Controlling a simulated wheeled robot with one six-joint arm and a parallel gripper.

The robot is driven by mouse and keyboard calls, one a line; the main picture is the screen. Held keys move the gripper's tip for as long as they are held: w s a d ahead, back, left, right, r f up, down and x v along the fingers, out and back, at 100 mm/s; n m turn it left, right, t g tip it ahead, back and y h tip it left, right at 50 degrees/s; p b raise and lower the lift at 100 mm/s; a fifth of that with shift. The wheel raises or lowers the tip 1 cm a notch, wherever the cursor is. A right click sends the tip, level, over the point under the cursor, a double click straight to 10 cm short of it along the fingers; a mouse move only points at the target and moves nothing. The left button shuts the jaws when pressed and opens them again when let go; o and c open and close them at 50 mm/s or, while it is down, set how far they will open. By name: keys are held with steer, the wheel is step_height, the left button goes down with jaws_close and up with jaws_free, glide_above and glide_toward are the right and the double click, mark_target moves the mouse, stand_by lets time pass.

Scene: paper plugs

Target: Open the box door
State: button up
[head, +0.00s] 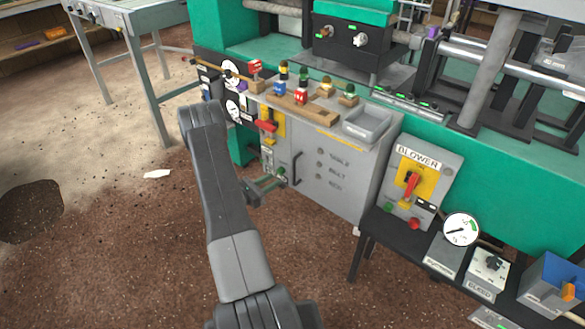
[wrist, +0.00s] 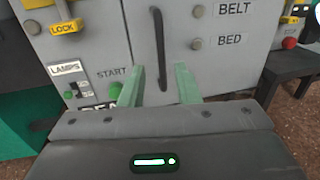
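The box door (head: 330,175) is the grey front panel of a cabinet, with the labels TABLE, BELT and BED. It looks closed. Its dark vertical handle (head: 297,169) is near the panel's left side. In the wrist view the handle (wrist: 158,45) stands upright, in line with the gap between my green fingers. My gripper (wrist: 159,78) is open and empty, facing the door. In the head view my gripper (head: 270,186) is low in front of the cabinet, just left of the handle. Whether the fingertips reach around the handle is hard to tell.
Left of the door are a START button (wrist: 116,90), a LAMPS switch (wrist: 72,88) and a yellow LOCK tag (wrist: 65,28). Small figures stand on a wooden strip (head: 320,114) on the cabinet top. A black bench (head: 375,222) with a BLOWER panel (head: 418,180) is at the right.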

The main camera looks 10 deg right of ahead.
glide_above(294, 183)
steer(key=shift+w+d+b, duration=0.15)
steer(key=shift+w+b, duration=0.15)
steer(key=shift+b, duration=0.1)
jaws_close()
